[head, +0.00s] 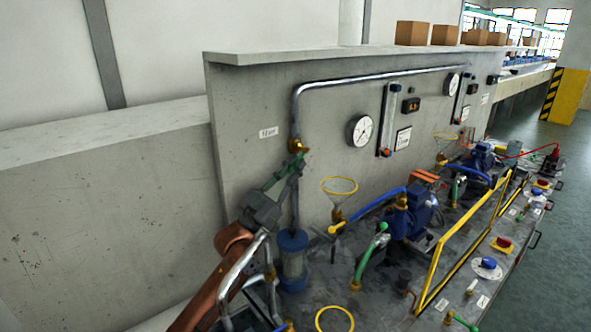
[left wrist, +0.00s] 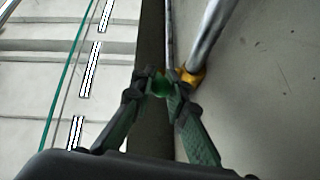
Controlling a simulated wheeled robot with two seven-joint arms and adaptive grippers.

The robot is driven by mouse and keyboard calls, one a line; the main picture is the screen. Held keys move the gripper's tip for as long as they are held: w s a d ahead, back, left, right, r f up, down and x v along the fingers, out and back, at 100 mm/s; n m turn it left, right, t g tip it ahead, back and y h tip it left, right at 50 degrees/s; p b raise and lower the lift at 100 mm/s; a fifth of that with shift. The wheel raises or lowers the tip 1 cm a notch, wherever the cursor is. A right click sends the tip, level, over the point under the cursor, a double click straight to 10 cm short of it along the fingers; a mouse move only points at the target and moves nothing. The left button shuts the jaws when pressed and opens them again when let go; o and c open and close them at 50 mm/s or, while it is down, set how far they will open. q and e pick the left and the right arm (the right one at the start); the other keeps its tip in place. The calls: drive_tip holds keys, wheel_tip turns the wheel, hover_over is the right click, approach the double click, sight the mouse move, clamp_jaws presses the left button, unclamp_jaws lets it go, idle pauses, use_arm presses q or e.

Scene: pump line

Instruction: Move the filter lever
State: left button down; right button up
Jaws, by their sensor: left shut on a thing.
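A brass valve (head: 295,145) sits on the vertical pipe above the blue-capped clear filter housing (head: 291,258). In the left wrist view the yellow brass fitting (left wrist: 190,76) is at the end of the grey pipe. My left gripper (head: 299,160) reaches up from the lower left to this valve. It is shut on a small green lever (left wrist: 161,88), which shows between the fingertips in the left wrist view. Most of the lever is hidden by the fingers. My right gripper is not in view.
The concrete wall panel (head: 240,100) stands close behind the valve, with a gauge (head: 359,130) to the right. A yellow ring funnel (head: 340,186), blue pump (head: 408,215), hoses and a yellow rail (head: 433,275) crowd the bench to the right.

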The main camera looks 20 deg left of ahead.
use_arm(q)
drive_tip(key=shift+f, duration=0.1)
idle(0.3)
drive_tip(key=c, duration=2.1)
unclamp_jaws()
drive_tip(key=shift+v, duration=3.75)
drive_tip(key=shift+d, duration=0.1)
